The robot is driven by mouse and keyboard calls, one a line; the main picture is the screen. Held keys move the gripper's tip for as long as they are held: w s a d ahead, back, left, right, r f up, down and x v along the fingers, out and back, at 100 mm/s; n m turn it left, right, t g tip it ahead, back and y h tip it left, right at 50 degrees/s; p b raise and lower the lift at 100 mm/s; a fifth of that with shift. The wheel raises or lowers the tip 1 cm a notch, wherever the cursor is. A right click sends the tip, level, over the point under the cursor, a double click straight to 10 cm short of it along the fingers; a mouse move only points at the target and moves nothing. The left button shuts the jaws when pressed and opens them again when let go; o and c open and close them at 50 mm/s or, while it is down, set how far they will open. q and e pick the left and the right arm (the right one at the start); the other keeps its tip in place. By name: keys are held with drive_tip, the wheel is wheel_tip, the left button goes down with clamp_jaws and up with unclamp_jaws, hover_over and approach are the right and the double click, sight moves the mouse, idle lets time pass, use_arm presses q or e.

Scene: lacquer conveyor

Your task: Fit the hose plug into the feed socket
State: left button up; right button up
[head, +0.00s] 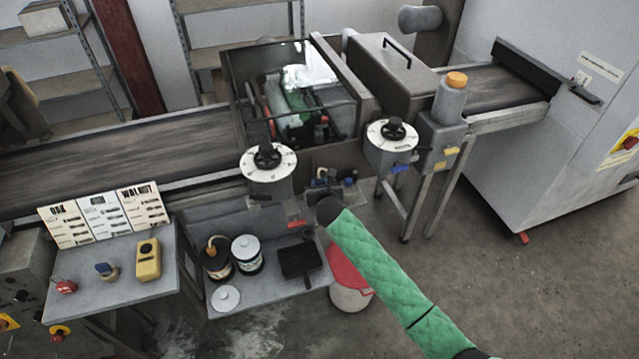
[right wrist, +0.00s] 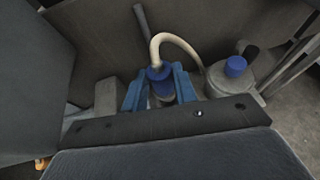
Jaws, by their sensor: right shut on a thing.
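The hose plug (right wrist: 158,73) has a blue collar and a cream hose (right wrist: 180,40) that arches from its top to the right. In the right wrist view it sits upright between the two blue fingers of my right gripper (right wrist: 159,92), which is shut on it. The plug's lower end is hidden behind the dark gripper body. In the head view my right gripper (head: 322,180) is below the conveyor housing, small and dark, with the plug hard to make out. I cannot clearly identify the feed socket. My left gripper is not in view.
A grey canister with a blue cap (right wrist: 235,67) stands right of the plug, and a grey block (right wrist: 108,96) stands left. A shelf holds a white-lidded can (head: 247,252) and a black tray (head: 300,262). A red-lidded bucket (head: 349,285) is beneath my green-sleeved arm.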

drive_tip(key=shift+a+p, duration=0.1)
drive_tip(key=shift+p, duration=0.3)
idle(0.6)
drive_tip(key=shift+f+b, duration=0.75)
drive_tip(key=shift+f, duration=1.3)
idle(0.4)
drive_tip(key=o, duration=1.1)
